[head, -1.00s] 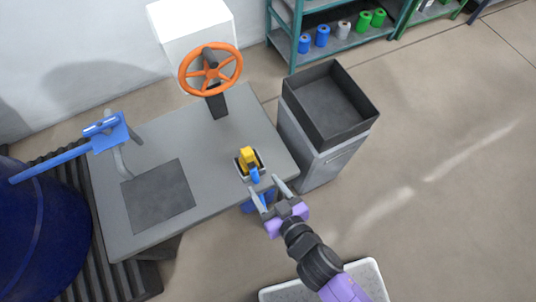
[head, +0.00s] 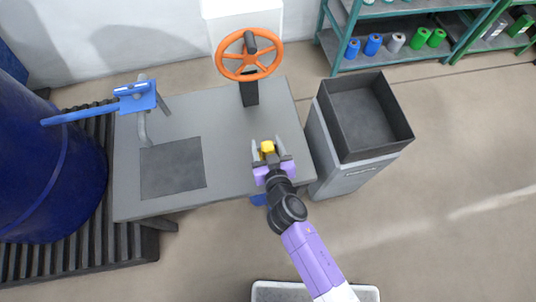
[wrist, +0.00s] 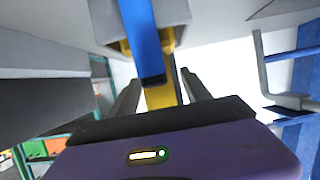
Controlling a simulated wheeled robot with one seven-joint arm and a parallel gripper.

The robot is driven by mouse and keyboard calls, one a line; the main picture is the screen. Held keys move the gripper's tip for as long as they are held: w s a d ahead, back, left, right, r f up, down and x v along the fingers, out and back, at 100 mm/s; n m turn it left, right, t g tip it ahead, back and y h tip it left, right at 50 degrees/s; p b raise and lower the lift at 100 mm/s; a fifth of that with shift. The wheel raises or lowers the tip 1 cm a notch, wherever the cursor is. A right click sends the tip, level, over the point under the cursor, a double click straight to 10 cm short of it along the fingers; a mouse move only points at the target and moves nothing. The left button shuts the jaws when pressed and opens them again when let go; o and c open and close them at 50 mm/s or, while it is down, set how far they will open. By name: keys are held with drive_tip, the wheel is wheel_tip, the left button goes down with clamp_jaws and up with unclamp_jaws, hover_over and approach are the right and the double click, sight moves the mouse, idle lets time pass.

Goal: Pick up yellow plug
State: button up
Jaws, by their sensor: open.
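The yellow plug (head: 267,147) is near the front right of the grey table, and my gripper partly hides it. In the wrist view the yellow plug (wrist: 160,97) shows between my two fingers, with a blue bar (wrist: 145,45) crossing in front of part of it. A grey housing (wrist: 178,12) surrounds its far end. My gripper (head: 269,149) is open, with one finger on each side of the plug. In the wrist view my gripper (wrist: 160,88) shows gaps between the fingers and the yellow part. I cannot tell whether either finger touches it.
An orange handwheel (head: 249,75) stands at the table's back. A blue-handled lever (head: 135,97) and a dark mat (head: 172,168) are on the left of the grey table (head: 215,130). A dark open bin (head: 388,140) stands right of the table. Shelves (head: 400,10) are behind.

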drive_tip(key=shift+w+a+f, duration=0.15)
drive_tip(key=shift+w+a, duration=0.05)
drive_tip(key=shift+w, duration=0.2)
clamp_jaws()
